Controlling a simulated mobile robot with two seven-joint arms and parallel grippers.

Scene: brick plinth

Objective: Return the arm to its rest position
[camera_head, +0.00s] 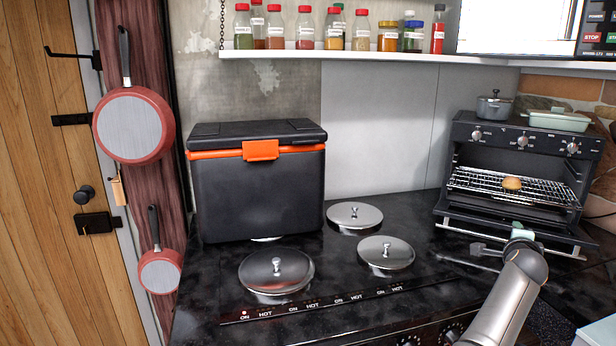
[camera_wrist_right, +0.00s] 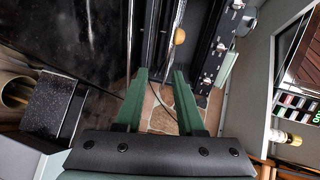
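My right arm (camera_head: 508,295) comes in at the lower right of the head view, in front of the open toaster oven (camera_head: 465,135). In the right wrist view, my right gripper (camera_wrist_right: 160,76) has its two green fingers apart with nothing between them. A round brown bun (camera_head: 512,183) sits on the oven's wire rack (camera_head: 470,181). The bun also shows in the wrist view (camera_wrist_right: 179,36), beyond the fingertips and apart from them. My left arm and gripper are not in view.
Silver lids (camera_head: 276,270) cover burners on the black cooktop. A black cooler with an orange latch (camera_head: 260,150) stands behind at the left. A pot (camera_head: 494,107) and a pale green dish (camera_head: 558,120) sit on the oven. A shelf (camera_head: 400,57) with several jars hangs above.

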